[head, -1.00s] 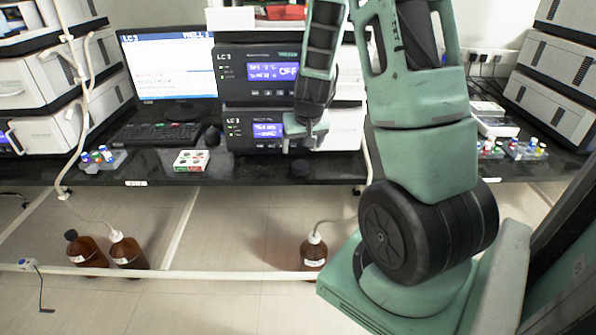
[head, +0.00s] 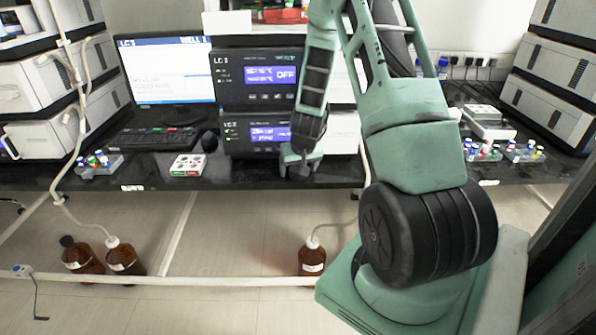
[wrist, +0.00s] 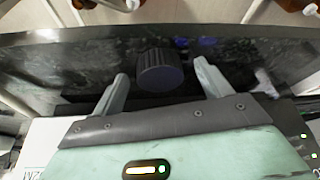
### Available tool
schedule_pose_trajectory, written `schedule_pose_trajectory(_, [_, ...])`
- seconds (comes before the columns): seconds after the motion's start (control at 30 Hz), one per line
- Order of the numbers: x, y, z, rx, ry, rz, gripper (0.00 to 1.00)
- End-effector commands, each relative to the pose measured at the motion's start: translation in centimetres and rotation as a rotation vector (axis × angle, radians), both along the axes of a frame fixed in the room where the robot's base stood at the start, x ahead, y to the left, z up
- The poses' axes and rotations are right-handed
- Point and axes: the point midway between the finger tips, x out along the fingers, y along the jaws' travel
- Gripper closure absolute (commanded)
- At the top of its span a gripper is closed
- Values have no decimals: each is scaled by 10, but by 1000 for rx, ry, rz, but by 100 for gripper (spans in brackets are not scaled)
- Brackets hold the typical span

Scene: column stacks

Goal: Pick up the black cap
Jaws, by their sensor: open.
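The black cap (wrist: 160,72) is a short ridged cylinder on the dark bench top (head: 240,172), near its front edge. In the wrist view it shows between the two pale green fingertips, with a gap on each side. My gripper (wrist: 161,78) is open, with nothing in its jaws. In the head view my gripper (head: 299,168) is low over the front of the bench and largely covers the cap. I cannot tell exactly how far the fingertips are above the bench.
Stacked instruments (head: 262,80) stand behind the gripper. A small white and green box (head: 188,165) lies to the left, near a keyboard (head: 155,139). Racks of coloured vials (head: 98,163) stand at both sides. Brown bottles (head: 312,262) stand on the floor. The bench just left of the gripper is clear.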

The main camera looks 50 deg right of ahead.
Motion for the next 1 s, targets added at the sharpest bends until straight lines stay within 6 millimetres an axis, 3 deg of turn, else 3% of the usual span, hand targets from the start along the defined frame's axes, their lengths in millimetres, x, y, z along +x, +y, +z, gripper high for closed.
schedule_pose_trajectory(0.07, [0, 0, 0, 0, 0, 0, 23])
schedule_pose_trajectory(0.23, [0, 0, 0, 0, 0, 0, 70])
schedule_pose_trajectory(0.7, [0, 0, 4, 0, 0, 1, 70])
schedule_pose_trajectory(0.87, [1, 0, 19, -2, -2, 2, 70])
schedule_pose_trajectory(1.0, [1, 0, 41, -3, -3, 2, 70])
